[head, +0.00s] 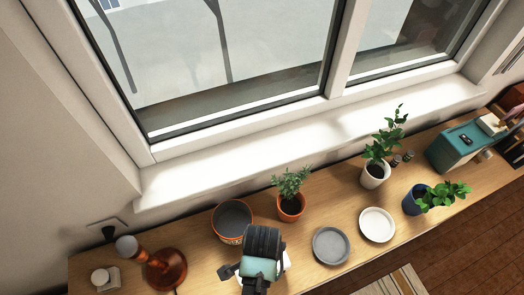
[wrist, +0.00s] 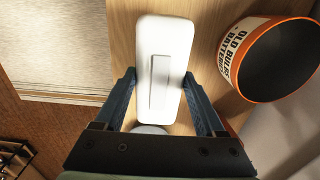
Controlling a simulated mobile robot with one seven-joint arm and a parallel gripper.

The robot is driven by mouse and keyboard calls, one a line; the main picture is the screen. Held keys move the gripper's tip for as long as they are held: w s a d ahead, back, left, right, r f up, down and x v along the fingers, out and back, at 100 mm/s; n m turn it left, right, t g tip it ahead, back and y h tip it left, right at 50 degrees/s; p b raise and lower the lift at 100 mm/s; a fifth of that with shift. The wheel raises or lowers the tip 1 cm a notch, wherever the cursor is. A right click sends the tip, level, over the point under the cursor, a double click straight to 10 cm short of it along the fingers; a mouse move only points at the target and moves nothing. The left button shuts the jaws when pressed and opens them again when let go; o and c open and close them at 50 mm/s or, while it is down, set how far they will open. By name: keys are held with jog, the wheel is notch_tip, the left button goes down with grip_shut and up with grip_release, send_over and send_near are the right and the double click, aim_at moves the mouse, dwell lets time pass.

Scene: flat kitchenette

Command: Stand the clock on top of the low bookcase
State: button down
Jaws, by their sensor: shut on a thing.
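A white, rounded, oblong thing, which I take to be the clock (wrist: 159,50), lies between my two fingers in the wrist view. A raised narrow panel runs along its near side; no dial shows. My gripper (wrist: 161,75) is shut on its two long sides. In the head view my gripper (head: 258,278) is at the bottom middle, with only a white sliver of the clock (head: 287,262) beside it. A long wooden top (head: 330,205) under the window may be the low bookcase; I cannot tell. Whether the clock touches the wood is unclear.
An orange-rimmed bucket (head: 232,218) stands close to my gripper, also in the wrist view (wrist: 275,60). A potted plant (head: 290,193), grey plate (head: 331,245), white plate (head: 377,224) and brown lamp (head: 165,268) share the top. A teal box (head: 455,146) stands far right.

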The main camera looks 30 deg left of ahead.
jog(key=shift+f, duration=1.1)
jog(key=shift+f, duration=0.1)
jog(key=shift+f, duration=0.1)
grip_release()
notch_tip(320, 180, up, 12)
jog(key=shift+r, duration=0.2)
